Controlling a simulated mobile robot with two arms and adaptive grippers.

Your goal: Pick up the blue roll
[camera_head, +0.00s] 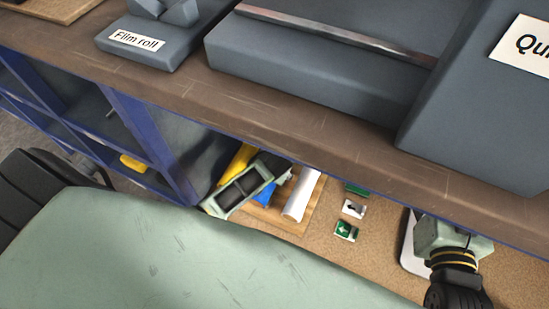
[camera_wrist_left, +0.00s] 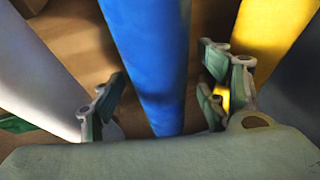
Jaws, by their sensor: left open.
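The blue roll (camera_wrist_left: 148,60) runs down the middle of the left wrist view, between my two open fingers. A gap shows on each side of it; its lower end is hidden behind my gripper body. My left gripper (camera_wrist_left: 163,78) is open around the roll and not closed on it. In the head view a small part of the blue roll (camera_head: 265,192) shows beside my left gripper (camera_head: 262,180), under the worktop. My right gripper (camera_head: 440,232) is at the right, partly under the worktop edge; its fingers are hidden.
A white roll (camera_head: 300,196) lies to the right of the blue one, and a yellow roll (camera_head: 236,163) to its left. A brown board (camera_head: 272,222) lies beneath them. Small green and white signs (camera_head: 346,230) lie further right. The worktop edge (camera_head: 300,142) overhangs the rolls.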

